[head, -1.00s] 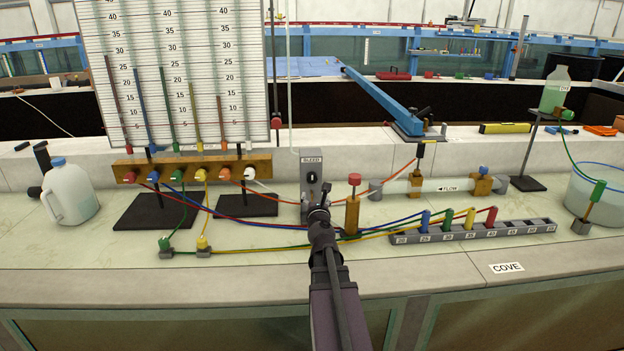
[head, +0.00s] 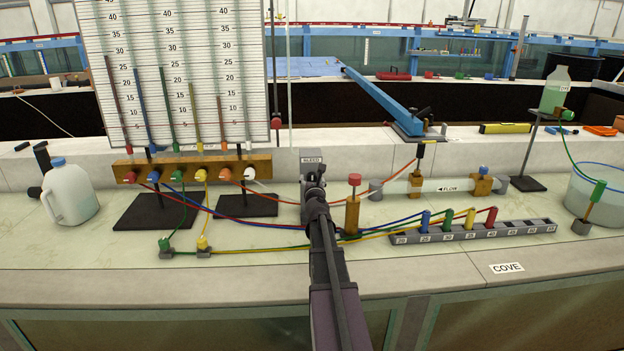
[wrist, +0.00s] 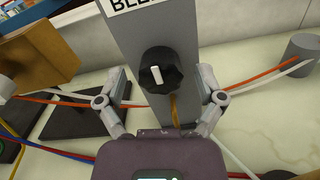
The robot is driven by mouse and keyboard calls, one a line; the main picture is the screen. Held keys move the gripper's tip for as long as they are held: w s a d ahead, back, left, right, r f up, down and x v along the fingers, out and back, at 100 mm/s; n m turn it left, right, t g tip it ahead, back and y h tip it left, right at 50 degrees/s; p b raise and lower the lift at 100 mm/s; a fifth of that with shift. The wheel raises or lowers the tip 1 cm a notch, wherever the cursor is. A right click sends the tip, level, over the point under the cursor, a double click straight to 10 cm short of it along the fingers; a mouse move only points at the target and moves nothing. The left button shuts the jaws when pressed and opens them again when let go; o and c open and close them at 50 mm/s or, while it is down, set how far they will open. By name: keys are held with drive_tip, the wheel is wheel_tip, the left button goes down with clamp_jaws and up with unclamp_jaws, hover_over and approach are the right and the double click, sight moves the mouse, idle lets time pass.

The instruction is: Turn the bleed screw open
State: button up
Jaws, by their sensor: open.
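The bleed screw (wrist: 160,75) is a black lobed knob with a white bar mark, on the front of a grey upright block (wrist: 155,35) labelled BLEED. The white bar stands nearly upright, tilted slightly, in the wrist view. My gripper (wrist: 161,98) is open, with one finger on each side of the block and the knob between and beyond them; no contact with the knob shows.
A brass post with a red cap (head: 354,180) stands close right of the block. Coloured tubes (head: 270,222) run low across the counter nearby. A wooden valve manifold (head: 190,168) is to the left, and a numbered socket rail (head: 475,232) to the right. The front counter strip is clear.

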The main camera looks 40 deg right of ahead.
drive_tip(key=shift+w+d, duration=0.45)
drive_tip(key=shift+w, duration=0.1)
drive_tip(key=c, duration=1.1)
drive_tip(key=shift+c, duration=0.2)
